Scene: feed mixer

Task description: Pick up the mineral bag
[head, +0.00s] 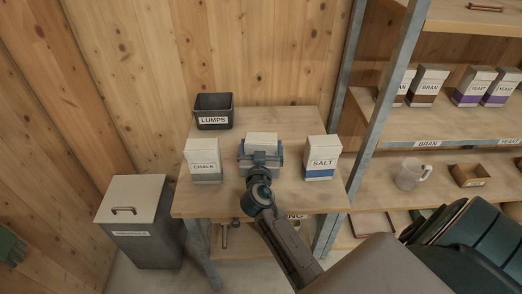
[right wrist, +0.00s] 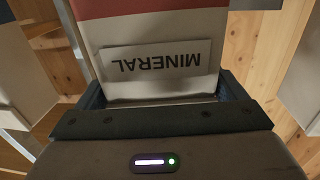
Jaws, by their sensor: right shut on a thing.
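The mineral bag is a white box-shaped bag with a red band and a MINERAL label. It fills the middle of the right wrist view (right wrist: 160,55), the label upside down there. In the head view its pale top (head: 262,137) shows between the chalk bag and the salt bag, its front mostly hidden by my gripper. My right gripper (head: 261,156) is shut on the mineral bag, with one jaw on each side of it; the jaws also show in the right wrist view (right wrist: 158,98). I cannot tell whether the bag touches the table. My left gripper is not in view.
The chalk bag (head: 203,158) stands close on the left and the salt bag (head: 321,158) on the right of the wooden table (head: 285,118). A dark LUMPS bin (head: 213,103) is behind. A lidded grey bin (head: 139,235) stands left; shelves with bran bags (head: 428,84) and a jug (head: 409,175) are right.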

